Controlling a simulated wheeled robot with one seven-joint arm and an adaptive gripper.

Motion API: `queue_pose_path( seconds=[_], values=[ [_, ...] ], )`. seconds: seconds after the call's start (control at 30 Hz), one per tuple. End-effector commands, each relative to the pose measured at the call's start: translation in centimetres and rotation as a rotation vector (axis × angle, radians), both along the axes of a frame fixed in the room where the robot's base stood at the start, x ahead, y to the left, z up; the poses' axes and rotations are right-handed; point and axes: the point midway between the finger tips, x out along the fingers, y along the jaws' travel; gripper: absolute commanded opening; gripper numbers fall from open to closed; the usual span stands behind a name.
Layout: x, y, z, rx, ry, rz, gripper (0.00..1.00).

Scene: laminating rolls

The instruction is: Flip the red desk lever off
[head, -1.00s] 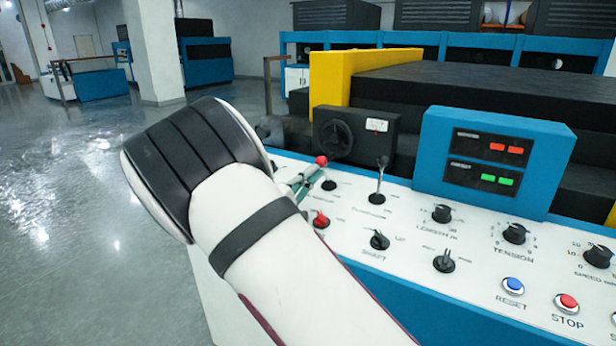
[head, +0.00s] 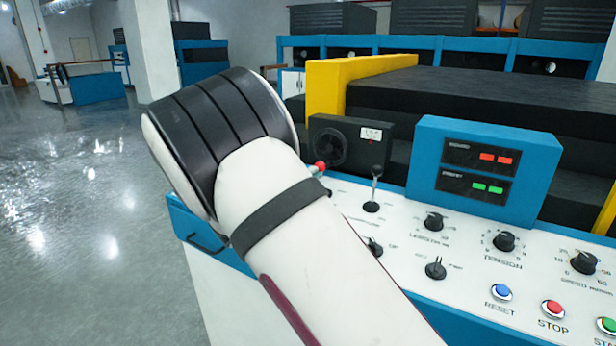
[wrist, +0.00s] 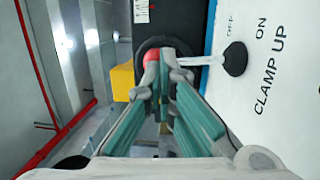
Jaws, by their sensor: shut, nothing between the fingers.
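The desk lever has a red ball knob (head: 320,166), which peeks out past my forearm in the head view. In the wrist view its red ball (wrist: 151,60) shows at the tips of my gripper (wrist: 162,85). A pale shaft runs right from the ball to a black base (wrist: 235,58) on the white panel, beside the printed words OFF, ON and CLAMP UP. My gripper's green fingers are shut with nothing between them. They look close to the ball; I cannot tell whether they touch it. In the head view my forearm hides the fingers and the lever's base.
The white control panel (head: 400,262) carries a black toggle lever (head: 374,190), several black knobs, and blue and red buttons. A blue display box (head: 485,172) and a black box with a round dial (head: 350,143) stand behind. Open floor lies to the left.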

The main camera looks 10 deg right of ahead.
Motion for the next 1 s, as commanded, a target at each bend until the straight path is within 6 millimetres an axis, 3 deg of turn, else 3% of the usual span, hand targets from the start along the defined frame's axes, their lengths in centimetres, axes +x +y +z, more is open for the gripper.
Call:
queue_pose_path(
  seconds=[0.17, 0.5, 1.0],
  values=[
    [0.8, -1.1, 1.4, 0.101, 0.092, -0.003, 0.0],
    [2.5, -2.6, 2.2, 0.268, 0.262, -0.001, 0.0],
    [3.3, -3.3, 2.3, 0.266, 0.269, -0.001, 0.0]
  ],
)
